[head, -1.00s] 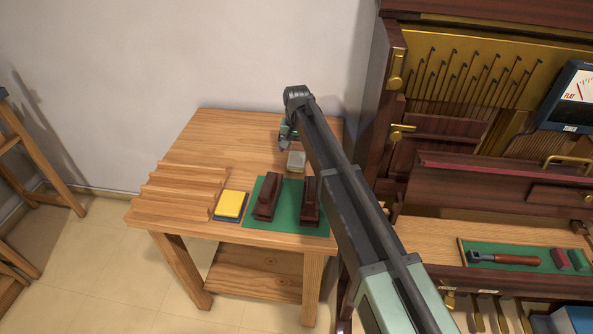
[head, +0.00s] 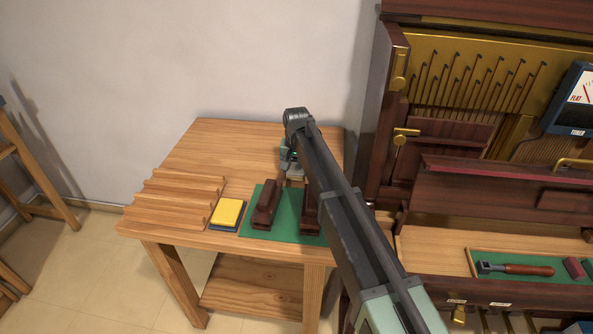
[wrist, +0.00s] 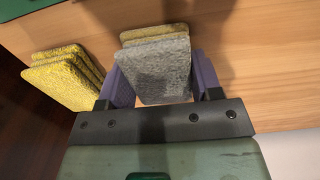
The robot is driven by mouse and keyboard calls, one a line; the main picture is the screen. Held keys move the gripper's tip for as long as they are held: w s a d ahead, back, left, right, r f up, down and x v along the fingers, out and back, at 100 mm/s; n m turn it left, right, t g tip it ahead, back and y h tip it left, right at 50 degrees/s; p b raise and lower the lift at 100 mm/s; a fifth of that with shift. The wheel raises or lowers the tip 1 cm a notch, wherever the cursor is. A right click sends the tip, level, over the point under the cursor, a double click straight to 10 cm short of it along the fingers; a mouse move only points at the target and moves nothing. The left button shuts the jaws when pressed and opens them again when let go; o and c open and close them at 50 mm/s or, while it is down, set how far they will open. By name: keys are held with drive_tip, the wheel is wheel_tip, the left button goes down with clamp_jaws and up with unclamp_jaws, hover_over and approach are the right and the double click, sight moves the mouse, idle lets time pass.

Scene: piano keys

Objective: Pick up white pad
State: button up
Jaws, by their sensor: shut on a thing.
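The white pad (wrist: 162,70) looks grey and rough in the wrist view. It lies over a tan pad (wrist: 153,33), which shows at its far edge. My gripper (wrist: 158,80) has one purple finger on each side of the grey-white pad and is shut on it. In the head view my gripper (head: 289,160) is low over the wooden table (head: 240,145), behind the green mat (head: 252,222). My arm hides most of the pad there. I cannot tell whether the pad is clear of what lies under it.
Several yellow pads (wrist: 66,77) are stacked close beside my gripper in the wrist view. On the table are two dark brown blocks (head: 265,205) on the mat, a yellow pad (head: 227,212) and a ridged wooden rack (head: 172,200). The piano (head: 450,140) stands at the right.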

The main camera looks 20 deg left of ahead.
sight(297, 166)
drive_tip(key=shift+r, duration=0.1)
wheel_tip(297, 166, up, 20)
drive_tip(key=p, duration=2)
drive_tip(key=o, duration=0.3)
drive_tip(key=shift+c, duration=1.2)
